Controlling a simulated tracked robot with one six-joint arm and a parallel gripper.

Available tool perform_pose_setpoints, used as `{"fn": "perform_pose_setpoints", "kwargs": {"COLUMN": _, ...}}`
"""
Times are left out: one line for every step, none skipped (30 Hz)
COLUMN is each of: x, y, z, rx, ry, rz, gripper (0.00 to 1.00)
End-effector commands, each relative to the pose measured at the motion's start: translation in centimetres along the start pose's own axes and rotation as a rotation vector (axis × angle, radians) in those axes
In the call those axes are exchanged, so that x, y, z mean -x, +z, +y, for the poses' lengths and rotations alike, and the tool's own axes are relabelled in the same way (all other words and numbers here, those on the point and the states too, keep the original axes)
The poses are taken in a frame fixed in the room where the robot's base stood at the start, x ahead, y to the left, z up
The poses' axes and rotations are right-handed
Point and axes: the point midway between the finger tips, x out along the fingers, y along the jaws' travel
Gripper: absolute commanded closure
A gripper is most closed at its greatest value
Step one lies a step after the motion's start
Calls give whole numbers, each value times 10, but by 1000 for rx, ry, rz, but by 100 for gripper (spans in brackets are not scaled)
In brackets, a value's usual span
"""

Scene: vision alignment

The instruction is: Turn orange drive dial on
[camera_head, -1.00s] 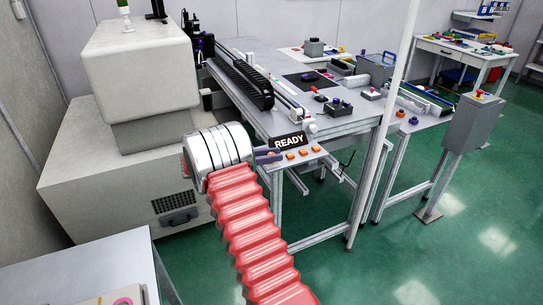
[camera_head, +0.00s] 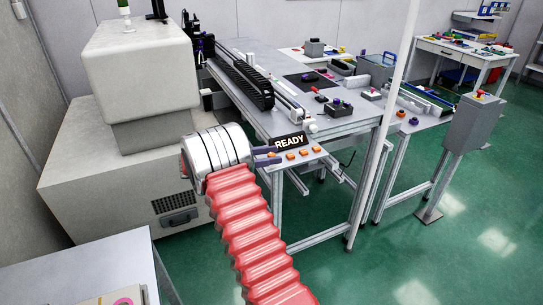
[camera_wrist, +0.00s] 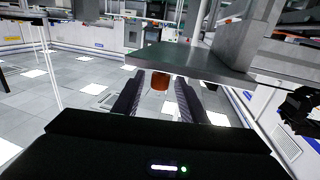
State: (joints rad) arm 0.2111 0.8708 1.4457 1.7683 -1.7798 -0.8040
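A row of several small orange dials (camera_head: 291,155) sits on the front panel (camera_head: 326,160) of the workbench, below a black READY sign (camera_head: 290,142). My gripper (camera_head: 280,155) is at the left end of this row, close to the leftmost dial. In the wrist view my gripper (camera_wrist: 158,88) is open, with its two dark fingers apart. An orange dial (camera_wrist: 160,81) shows between the fingers, near their tips, under the edge of a grey plate. I see space on both sides of it. I cannot read any label or the dial's setting.
The workbench (camera_head: 345,124) carries a black cable chain and small devices. A large pale machine (camera_head: 140,75) stands at the left. A thin white post (camera_head: 390,110) rises at the bench's right front. A grey pedestal (camera_head: 470,125) stands at the right. Green floor is clear in front.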

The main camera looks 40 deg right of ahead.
Motion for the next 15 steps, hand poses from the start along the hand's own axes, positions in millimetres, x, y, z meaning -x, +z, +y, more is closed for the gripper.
{"fn": "perform_pose_setpoints", "kwargs": {"x": 6, "y": 0, "z": 0, "rx": 0, "ry": -2, "rz": 0, "gripper": 61}}
{"fn": "perform_pose_setpoints", "kwargs": {"x": 9, "y": 1, "z": 0, "rx": 0, "ry": -2, "rz": 0, "gripper": 61}}
{"fn": "perform_pose_setpoints", "kwargs": {"x": 14, "y": 1, "z": 0, "rx": 1, "ry": -1, "rz": 1, "gripper": 61}}
{"fn": "perform_pose_setpoints", "kwargs": {"x": 18, "y": 1, "z": 0, "rx": 0, "ry": -2, "rz": 1, "gripper": 61}}
{"fn": "perform_pose_setpoints", "kwargs": {"x": 22, "y": 0, "z": 0, "rx": 0, "ry": -2, "rz": 1, "gripper": 61}}
{"fn": "perform_pose_setpoints", "kwargs": {"x": 29, "y": 0, "z": -1, "rx": -1, "ry": -4, "rz": 0, "gripper": 61}}
{"fn": "perform_pose_setpoints", "kwargs": {"x": 34, "y": 0, "z": -1, "rx": 0, "ry": -3, "rz": 0, "gripper": 61}}
{"fn": "perform_pose_setpoints", "kwargs": {"x": 39, "y": 0, "z": 0, "rx": 0, "ry": -3, "rz": 1, "gripper": 61}}
{"fn": "perform_pose_setpoints", "kwargs": {"x": 47, "y": 1, "z": 0, "rx": 0, "ry": -2, "rz": 0, "gripper": 61}}
{"fn": "perform_pose_setpoints", "kwargs": {"x": 52, "y": 1, "z": 0, "rx": 0, "ry": -3, "rz": 0, "gripper": 61}}
{"fn": "perform_pose_setpoints", "kwargs": {"x": 57, "y": 1, "z": 0, "rx": 1, "ry": -3, "rz": 0, "gripper": 61}}
{"fn": "perform_pose_setpoints", "kwargs": {"x": 64, "y": 1, "z": -1, "rx": 0, "ry": -3, "rz": 1, "gripper": 61}}
{"fn": "perform_pose_setpoints", "kwargs": {"x": 70, "y": 1, "z": -1, "rx": -1, "ry": -3, "rz": 1, "gripper": 61}}
{"fn": "perform_pose_setpoints", "kwargs": {"x": 75, "y": 1, "z": -1, "rx": -1, "ry": -3, "rz": 1, "gripper": 61}}
{"fn": "perform_pose_setpoints", "kwargs": {"x": 82, "y": 1, "z": 0, "rx": -1, "ry": -3, "rz": 0, "gripper": 61}}
